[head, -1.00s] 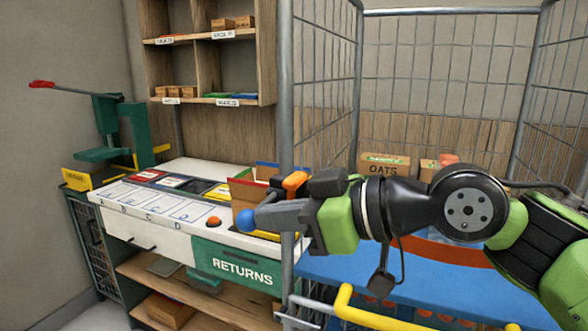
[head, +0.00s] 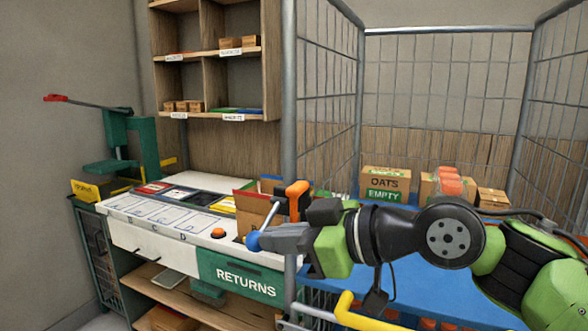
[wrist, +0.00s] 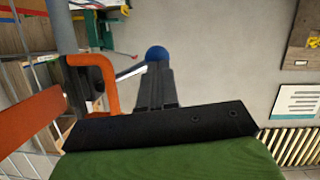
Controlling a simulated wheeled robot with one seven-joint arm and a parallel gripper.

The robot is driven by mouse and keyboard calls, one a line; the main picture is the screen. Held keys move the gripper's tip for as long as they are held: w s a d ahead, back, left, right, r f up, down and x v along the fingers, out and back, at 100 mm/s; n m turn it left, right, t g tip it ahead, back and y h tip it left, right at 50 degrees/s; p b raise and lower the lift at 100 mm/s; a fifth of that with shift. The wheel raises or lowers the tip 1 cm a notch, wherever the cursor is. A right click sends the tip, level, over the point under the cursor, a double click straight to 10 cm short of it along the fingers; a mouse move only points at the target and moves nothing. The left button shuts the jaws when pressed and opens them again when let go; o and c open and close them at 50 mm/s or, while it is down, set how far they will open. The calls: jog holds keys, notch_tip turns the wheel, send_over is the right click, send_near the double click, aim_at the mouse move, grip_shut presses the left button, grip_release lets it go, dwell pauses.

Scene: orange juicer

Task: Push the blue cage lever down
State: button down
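The blue ball knob (head: 253,241) of the cage lever is at the tips of my gripper (head: 268,238), left of the cage's front post. In the wrist view the knob (wrist: 157,53) shows just beyond the fingertips (wrist: 156,72), on the end of a pale rod (wrist: 130,71) that runs left toward the post. My fingers are close together and look shut. They touch or nearly touch the knob; I cannot tell whether any of it is between them.
An orange handle (head: 297,190) on the cage post (head: 289,100) stands close beside my gripper. A yellow bar (head: 380,318) runs below my arm. Boxes stand in the cage on a blue surface (head: 405,245).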

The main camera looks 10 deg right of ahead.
jog(key=shift+w+f, duration=0.2)
jog(key=shift+f, duration=0.5)
dwell(0.4)
